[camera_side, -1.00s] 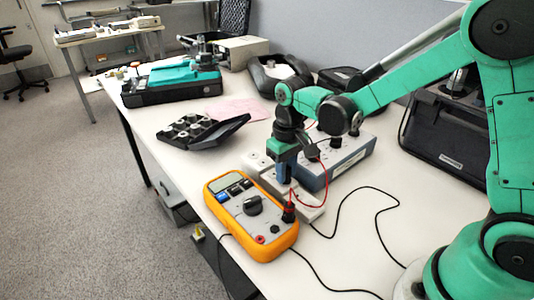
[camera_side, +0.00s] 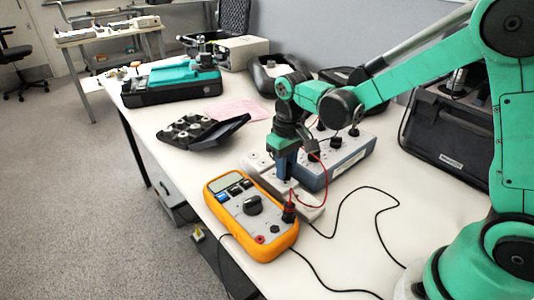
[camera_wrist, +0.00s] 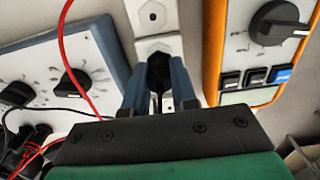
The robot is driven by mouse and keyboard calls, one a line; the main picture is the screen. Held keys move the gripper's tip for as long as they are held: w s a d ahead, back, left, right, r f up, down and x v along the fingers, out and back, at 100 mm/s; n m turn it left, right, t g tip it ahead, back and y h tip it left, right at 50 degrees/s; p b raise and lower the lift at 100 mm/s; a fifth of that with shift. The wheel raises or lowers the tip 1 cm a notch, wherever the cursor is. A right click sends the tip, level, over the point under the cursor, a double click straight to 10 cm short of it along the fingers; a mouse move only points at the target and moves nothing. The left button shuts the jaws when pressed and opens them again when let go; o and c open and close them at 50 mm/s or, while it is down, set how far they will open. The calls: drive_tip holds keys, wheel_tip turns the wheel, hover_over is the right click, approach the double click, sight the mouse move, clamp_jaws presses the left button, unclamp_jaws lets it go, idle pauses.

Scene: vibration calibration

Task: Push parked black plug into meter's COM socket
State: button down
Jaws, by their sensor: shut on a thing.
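The yellow-orange meter (camera_side: 236,233) lies face up on the bench, with its dial and sockets showing in the side view. A red-ringed socket (camera_side: 260,240) and a dark socket (camera_side: 275,229) look empty; labels are unreadable. My gripper (camera_side: 286,177) points down over the white holder block (camera_side: 312,212), behind the meter. In the wrist view its blue fingers are shut on the black plug (camera_wrist: 158,68), above the holder's row of holes. The plug's tip is hidden, so I cannot tell whether it is clear of the holder.
A grey-blue box with knobs (camera_side: 351,158) stands close behind the holder; it also shows at left in the wrist view (camera_wrist: 90,50). A red lead (camera_side: 325,178) and a black cable (camera_side: 372,189) loop nearby.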

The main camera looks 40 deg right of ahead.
drive_tip(key=shift+r, duration=1.75)
drive_tip(key=r, duration=0.2)
hover_over(275, 230)
drive_tip(key=shift+f, duration=1.75)
drive_tip(key=shift+f, duration=1.1)
idle(1.6)
drive_tip(key=c, duration=0.6)
unclamp_jaws()
